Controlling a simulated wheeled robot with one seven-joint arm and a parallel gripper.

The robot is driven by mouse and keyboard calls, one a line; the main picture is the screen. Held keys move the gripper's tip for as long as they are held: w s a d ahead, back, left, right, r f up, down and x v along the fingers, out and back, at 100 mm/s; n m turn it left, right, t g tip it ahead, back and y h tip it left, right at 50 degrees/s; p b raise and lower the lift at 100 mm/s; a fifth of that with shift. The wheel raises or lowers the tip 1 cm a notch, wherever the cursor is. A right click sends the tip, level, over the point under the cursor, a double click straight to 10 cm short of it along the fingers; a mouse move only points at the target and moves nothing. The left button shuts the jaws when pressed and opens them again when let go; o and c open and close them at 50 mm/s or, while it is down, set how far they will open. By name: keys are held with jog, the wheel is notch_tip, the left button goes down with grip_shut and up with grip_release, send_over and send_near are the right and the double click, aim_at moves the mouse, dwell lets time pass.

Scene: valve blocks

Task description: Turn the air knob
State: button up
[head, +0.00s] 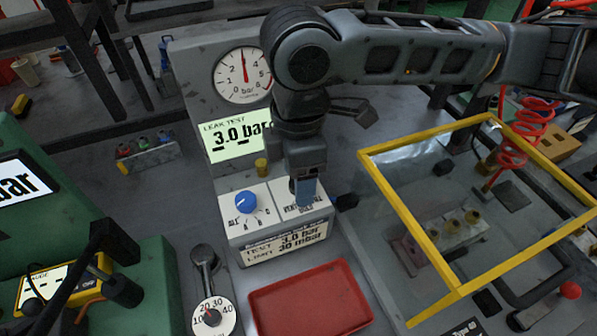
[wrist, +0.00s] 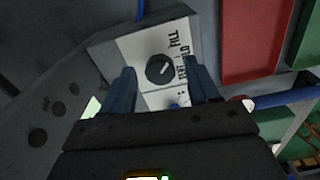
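A black round knob (wrist: 160,69) with a white pointer mark sits on a white plate lettered FILL, HOLD and VENT. In the wrist view the pointer slants toward the upper right. My gripper (wrist: 163,82) is open, with one blue finger to each side of this knob in the picture; no contact with it shows. In the head view my gripper (head: 304,192) is over the right half of the white control panel (head: 262,224) and hides most of that knob. A blue knob (head: 246,202) with letters around it is on the panel's left half.
A gauge (head: 242,76) reads near 3 bar above a display (head: 234,140) showing 3.0 bar. A red tray (head: 312,300) lies in front. A yellow-framed clear cover (head: 395,200) stands to the right. A lever with a dial (head: 213,316) is at lower left.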

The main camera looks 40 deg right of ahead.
jog(key=shift+r, duration=0.1)
notch_tip(320, 180, up, 8)
jog(key=shift+f, duration=0.2)
dwell(0.4)
dwell(0.3)
